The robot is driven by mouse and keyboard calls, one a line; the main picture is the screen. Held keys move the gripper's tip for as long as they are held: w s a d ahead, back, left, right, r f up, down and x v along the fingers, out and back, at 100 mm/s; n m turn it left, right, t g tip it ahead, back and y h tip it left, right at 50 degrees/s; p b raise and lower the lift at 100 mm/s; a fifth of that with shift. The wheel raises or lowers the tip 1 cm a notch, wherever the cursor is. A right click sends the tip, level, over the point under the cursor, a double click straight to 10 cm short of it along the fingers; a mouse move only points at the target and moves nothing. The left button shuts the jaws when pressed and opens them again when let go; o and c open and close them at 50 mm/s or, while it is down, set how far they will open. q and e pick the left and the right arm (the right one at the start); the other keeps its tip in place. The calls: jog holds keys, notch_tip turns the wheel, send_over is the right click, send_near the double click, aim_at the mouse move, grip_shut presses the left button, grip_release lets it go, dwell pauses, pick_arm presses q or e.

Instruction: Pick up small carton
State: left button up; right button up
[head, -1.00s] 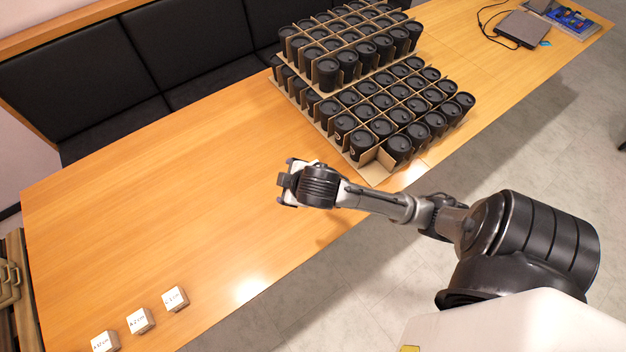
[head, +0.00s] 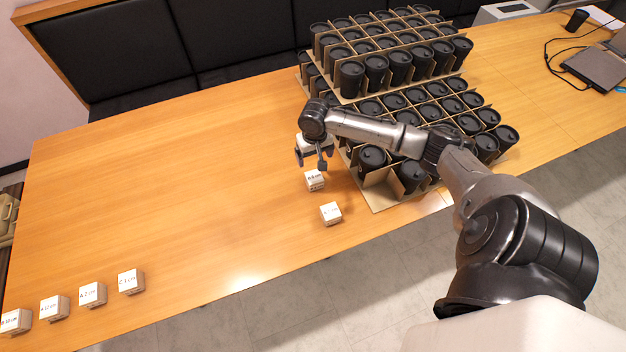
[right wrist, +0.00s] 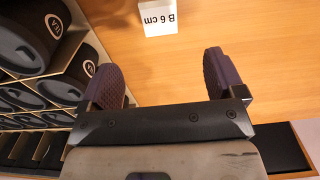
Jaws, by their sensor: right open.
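Two small white cartons sit on the wooden table beside the cup tray in the head view: one (head: 315,180) just below my right gripper (head: 311,162), the other (head: 331,213) nearer the table's front edge. My right gripper is open and empty, its fingers pointing down. In the right wrist view a carton labelled "B 6 cm" (right wrist: 160,20) lies beyond the spread fingers (right wrist: 163,82), apart from them and roughly between their lines. I cannot tell for sure which of the two cartons this is. My left gripper is out of view.
Several more small cartons (head: 92,294) stand in a row at the front left of the table (head: 190,170). Stacked cardboard dividers with black lidded cups (head: 372,158) stand right beside my right arm. A laptop (head: 590,68) lies far right. The table's left middle is clear.

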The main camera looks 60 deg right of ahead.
jog(key=b, duration=0.2)
send_over(314, 177)
jog(key=f, duration=0.7)
jog(key=shift+s+d+f, duration=0.1)
jog(key=shift+s+f, duration=0.05)
jog(key=shift+s, duration=0.05)
jog(key=shift+f, duration=0.55)
jog(key=f, duration=0.2)
jog(key=f+b, duration=0.1)
jog(key=f, duration=0.1)
jog(key=shift+w, duration=0.25)
jog(key=shift+f, duration=0.7)
jog(key=shift+c, duration=0.4)
jog(key=c, duration=1)
jog(key=shift+o, duration=0.2)
jog(key=shift+r, duration=0.15)
